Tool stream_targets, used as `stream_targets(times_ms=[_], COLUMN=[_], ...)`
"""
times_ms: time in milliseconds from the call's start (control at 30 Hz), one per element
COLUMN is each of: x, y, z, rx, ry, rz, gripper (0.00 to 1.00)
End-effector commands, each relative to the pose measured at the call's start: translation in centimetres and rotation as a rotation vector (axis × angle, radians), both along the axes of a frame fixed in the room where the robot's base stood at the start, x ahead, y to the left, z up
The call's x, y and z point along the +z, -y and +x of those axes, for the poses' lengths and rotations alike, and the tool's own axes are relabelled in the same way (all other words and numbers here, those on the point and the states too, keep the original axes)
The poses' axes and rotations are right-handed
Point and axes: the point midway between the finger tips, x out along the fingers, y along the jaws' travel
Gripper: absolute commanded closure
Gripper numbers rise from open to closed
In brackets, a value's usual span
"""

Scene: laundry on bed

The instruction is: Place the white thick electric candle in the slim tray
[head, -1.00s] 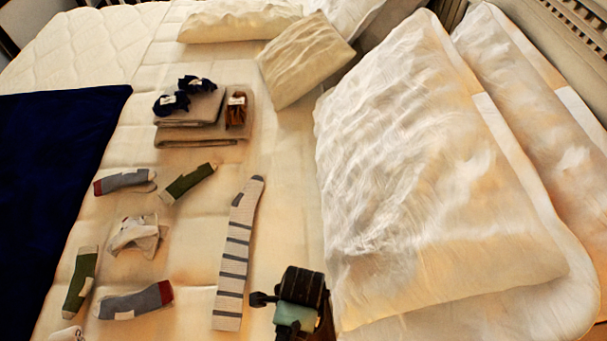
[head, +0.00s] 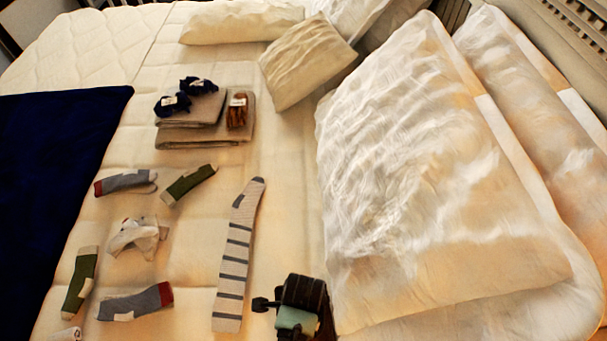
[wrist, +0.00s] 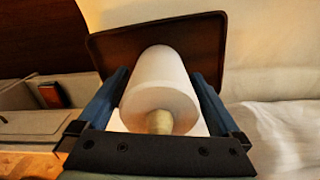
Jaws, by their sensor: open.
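The thick white candle (wrist: 158,82) shows in the wrist view as a smooth cylinder with its near end facing the camera. A tan piece (wrist: 160,122) sits at the middle of that end. My gripper (wrist: 161,75) is open, with one blue finger on each side of the candle. The slim tray (wrist: 190,45) is dark brown with a raised rim and lies behind and beneath the candle. I cannot tell whether the candle touches the tray. Neither candle nor tray can be made out in the head view.
In the head view, a long striped sock (head: 236,260) and several shorter socks lie on the bed. Folded grey cloths (head: 200,130) lie farther back. Large white pillows (head: 430,180) fill the right side. A grey compartment box (wrist: 35,118) stands left in the wrist view.

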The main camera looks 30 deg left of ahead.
Motion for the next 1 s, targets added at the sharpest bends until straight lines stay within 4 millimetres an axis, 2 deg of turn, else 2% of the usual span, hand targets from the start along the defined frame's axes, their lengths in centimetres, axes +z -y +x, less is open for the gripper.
stream_targets(times_ms=[167,400,600,733,1000], x=[2.6,7.9,11.0,11.9,12.1], y=[0.0,0.0,0.0,0.0,0.0], z=[0.1,0.1,0.1,0.1,0.1], rx=[0.000,0.001,0.001,0.001,0.002], ry=[0.004,0.004,0.002,0.001,0.002], rz=[0.002,0.001,0.000,0.000,0.000], gripper=[0.00,0.00,0.00,0.00,0.00])
